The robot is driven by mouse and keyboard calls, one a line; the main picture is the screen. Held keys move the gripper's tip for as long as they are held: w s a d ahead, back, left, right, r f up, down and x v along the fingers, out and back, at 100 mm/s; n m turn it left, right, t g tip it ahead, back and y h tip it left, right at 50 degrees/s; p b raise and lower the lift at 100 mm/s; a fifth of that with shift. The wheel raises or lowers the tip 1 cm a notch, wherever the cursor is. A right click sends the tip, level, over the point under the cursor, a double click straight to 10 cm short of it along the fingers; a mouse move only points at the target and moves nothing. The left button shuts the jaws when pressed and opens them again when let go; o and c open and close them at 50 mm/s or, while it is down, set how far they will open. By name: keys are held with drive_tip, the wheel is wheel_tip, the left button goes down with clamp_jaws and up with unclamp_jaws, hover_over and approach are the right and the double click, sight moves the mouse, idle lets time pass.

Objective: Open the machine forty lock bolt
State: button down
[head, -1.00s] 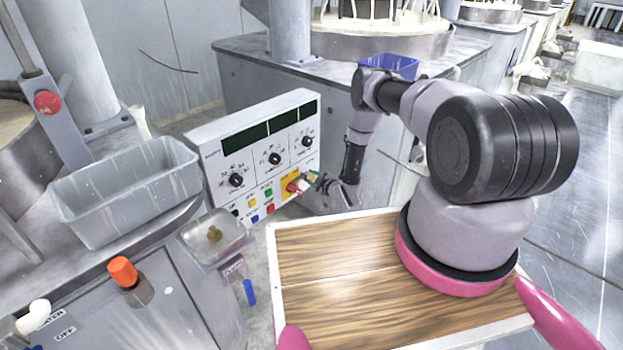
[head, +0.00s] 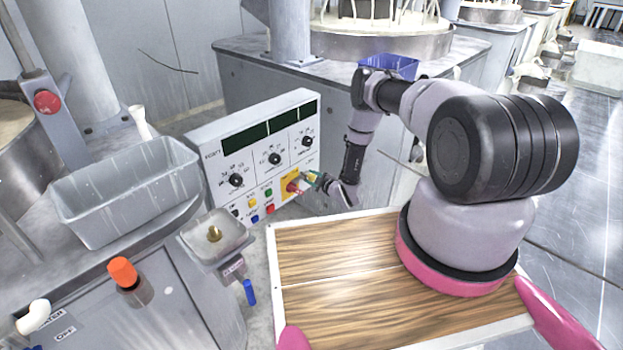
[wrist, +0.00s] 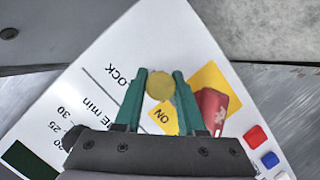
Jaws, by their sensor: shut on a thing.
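The machine's white control box (head: 237,202) stands on the grey bench left of centre in the head view, with dark displays and dials. My gripper (head: 313,179) is at the box's lower right front, by a yellow plate (head: 287,178) with a red part (head: 292,187). In the wrist view my green fingers (wrist: 158,82) stand on either side of a round brass-coloured bolt head (wrist: 160,85), beside the printed word LOCK, and are shut on it. A yellow ON label (wrist: 163,117) lies below it. The red part (wrist: 215,107) is just right of the right finger. The bolt's shaft is hidden.
Coloured buttons (head: 268,192) sit left of the yellow plate. A grey bin (head: 125,190), a small tray (head: 212,250) with a brass-coloured piece, and an orange knob (head: 122,272) are to the left. A wood-topped surface (head: 330,270) lies in front.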

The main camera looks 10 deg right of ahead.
idle(0.4)
drive_tip(key=shift+w+d, duration=0.65)
drive_tip(key=shift+d, duration=0.3)
drive_tip(key=shift+w+d, duration=0.6)
drive_tip(key=shift+d, duration=0.3)
drive_tip(key=c, duration=0.5)
unclamp_jaws()
drive_tip(key=v, duration=1)
drive_tip(key=shift+s+d, duration=0.15)
drive_tip(key=shift+s, duration=0.2)
drive_tip(key=shift+r, duration=0.1)
